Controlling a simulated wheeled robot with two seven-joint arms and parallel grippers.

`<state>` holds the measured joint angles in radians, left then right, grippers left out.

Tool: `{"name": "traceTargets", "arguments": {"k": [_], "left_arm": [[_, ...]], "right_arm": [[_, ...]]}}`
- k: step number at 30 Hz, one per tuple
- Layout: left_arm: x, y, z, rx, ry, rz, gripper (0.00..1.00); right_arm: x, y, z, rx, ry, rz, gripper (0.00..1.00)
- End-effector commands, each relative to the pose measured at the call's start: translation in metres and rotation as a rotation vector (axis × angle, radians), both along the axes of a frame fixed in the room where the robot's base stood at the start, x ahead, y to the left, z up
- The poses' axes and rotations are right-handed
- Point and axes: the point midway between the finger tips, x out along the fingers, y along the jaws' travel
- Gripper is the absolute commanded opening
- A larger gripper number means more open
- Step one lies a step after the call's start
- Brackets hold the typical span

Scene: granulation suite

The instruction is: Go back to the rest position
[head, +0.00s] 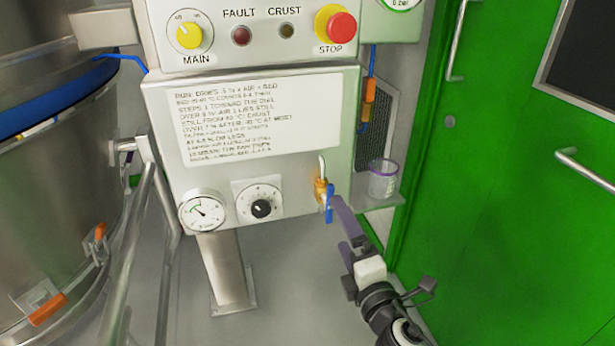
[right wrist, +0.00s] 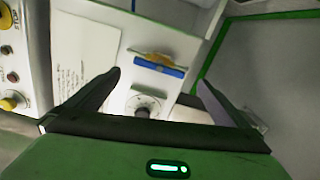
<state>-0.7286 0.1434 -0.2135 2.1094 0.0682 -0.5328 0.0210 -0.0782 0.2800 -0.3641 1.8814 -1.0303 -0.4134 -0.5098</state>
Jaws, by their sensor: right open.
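My right gripper (head: 342,228) comes up from the lower right of the head view, just below and right of a brass valve with a blue lever (head: 329,203) on the control panel's lower right side. In the right wrist view the gripper (right wrist: 158,80) is open, its two dark fingers wide apart with nothing held. The blue lever (right wrist: 160,66) shows ahead of the gap between the fingertips; I cannot tell whether a finger touches it. My left gripper is not in view.
The control panel (head: 165,120) carries a gauge (head: 203,211), a black knob (head: 261,208) and a red stop button (head: 341,26). A clear cup (head: 383,181) sits on a small shelf right of the valve. A steel vessel (head: 50,200) stands left; green doors (head: 480,200) stand right.

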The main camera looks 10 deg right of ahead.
Motion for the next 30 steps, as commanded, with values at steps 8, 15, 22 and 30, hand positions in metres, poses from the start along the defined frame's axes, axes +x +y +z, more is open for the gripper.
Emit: {"name": "traceTargets", "arguments": {"k": [8, 15, 22, 30], "left_arm": [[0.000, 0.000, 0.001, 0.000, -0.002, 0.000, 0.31], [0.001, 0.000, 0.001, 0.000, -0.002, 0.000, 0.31], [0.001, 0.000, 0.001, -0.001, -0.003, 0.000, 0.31], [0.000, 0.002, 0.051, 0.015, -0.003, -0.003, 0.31]], "right_arm": [[-0.049, 0.001, -0.068, 0.388, 0.213, -0.040, 1.00], [-0.155, 0.018, -0.159, 1.093, 0.561, -0.228, 1.00], [-0.238, 0.039, -0.195, 1.581, 0.769, -0.446, 1.00], [-0.251, 0.041, -0.156, 1.650, 0.802, -0.505, 1.00]]}}
